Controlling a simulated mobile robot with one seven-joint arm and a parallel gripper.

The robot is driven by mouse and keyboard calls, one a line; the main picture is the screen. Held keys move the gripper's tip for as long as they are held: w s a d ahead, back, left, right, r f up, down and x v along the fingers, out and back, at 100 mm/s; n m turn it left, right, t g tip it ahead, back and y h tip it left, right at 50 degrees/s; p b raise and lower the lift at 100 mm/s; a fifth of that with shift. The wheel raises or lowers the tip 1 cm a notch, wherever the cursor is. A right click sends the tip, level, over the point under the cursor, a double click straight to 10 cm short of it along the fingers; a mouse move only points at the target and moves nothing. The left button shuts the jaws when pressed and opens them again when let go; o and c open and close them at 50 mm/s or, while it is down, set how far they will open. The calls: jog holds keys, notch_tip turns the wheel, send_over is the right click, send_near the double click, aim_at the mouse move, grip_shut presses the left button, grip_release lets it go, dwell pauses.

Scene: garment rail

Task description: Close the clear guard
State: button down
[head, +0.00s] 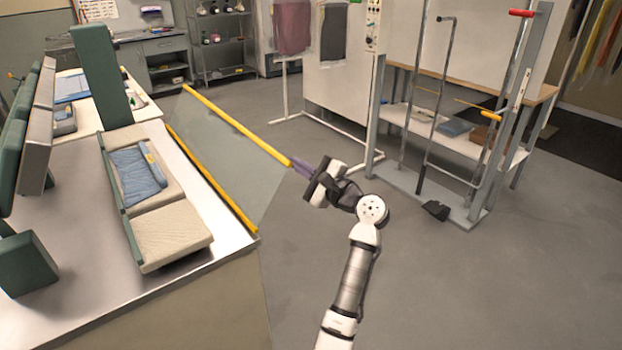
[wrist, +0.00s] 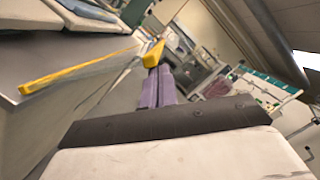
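The clear guard (head: 232,150) is a see-through panel with yellow edge bars. One yellow bar (head: 212,180) runs along the bench's right edge. The outer yellow bar (head: 235,123) stands out over the floor, so the panel is swung out from the bench. My gripper (head: 294,165) is at the near end of the outer bar. In the wrist view, its purple fingers are close together and the yellow bar end (wrist: 154,54) sits at their tips. They look shut on it, though the bar partly hides the tips.
The metal bench (head: 75,275) carries beige pads (head: 172,232), a folded blue cloth (head: 138,176) and green blocks (head: 30,262). A garment rail frame (head: 440,110) with a dark hook foot stands at right. The grey floor (head: 400,275) around my arm is clear.

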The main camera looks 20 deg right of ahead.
jog(key=s+a+r+n+g, duration=0.1)
jog(key=a+r+n, duration=0.1)
jog(key=a+n, duration=0.2)
jog(key=s+a+r+n, duration=0.2)
jog(key=a+n, duration=0.1)
jog(key=a, duration=0.4)
jog(key=shift+s+a+n+g+p, duration=0.25)
jog(key=shift+n+g+p, duration=0.15)
jog(key=shift+p, duration=0.05)
jog(key=shift+s, duration=0.1)
